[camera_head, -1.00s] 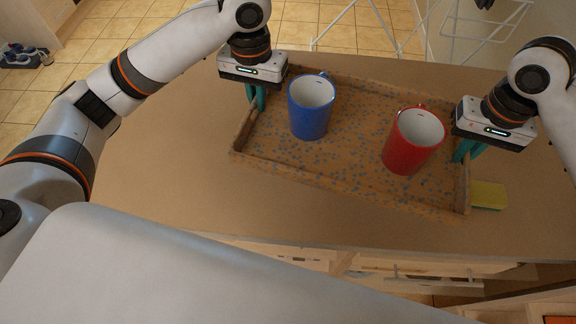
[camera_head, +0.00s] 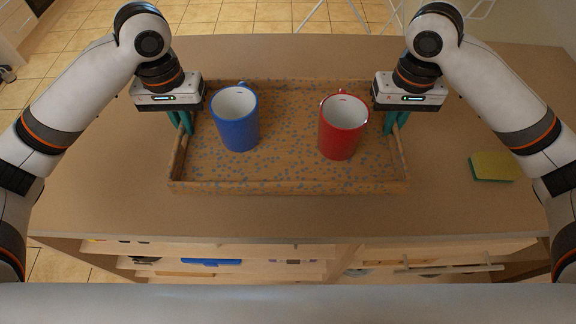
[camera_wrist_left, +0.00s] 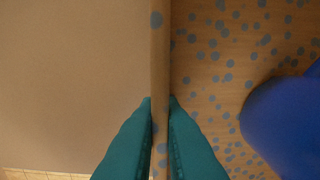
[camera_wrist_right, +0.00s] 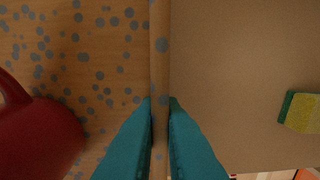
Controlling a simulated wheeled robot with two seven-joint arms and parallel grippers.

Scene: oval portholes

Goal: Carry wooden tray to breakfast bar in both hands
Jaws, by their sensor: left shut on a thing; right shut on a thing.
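The wooden tray (camera_head: 290,187), brown with blue-grey dots and a low rim, is level with the counter in the head view; I cannot tell if it touches it. A blue mug (camera_head: 238,122) stands upright in its left half and a red mug (camera_head: 341,130) upright in its right half. My left gripper (camera_head: 183,124) is shut on the tray's left rim, which runs between its teal fingers in the left wrist view (camera_wrist_left: 160,110). My right gripper (camera_head: 397,124) is shut on the right rim, also seen in the right wrist view (camera_wrist_right: 160,110).
A yellow and green sponge (camera_head: 494,167) lies on the counter (camera_head: 455,205) right of the tray, clear of it. Open shelves or drawers (camera_head: 230,262) show below the counter's front edge. A white rack's legs (camera_head: 330,15) stand on the tiled floor behind.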

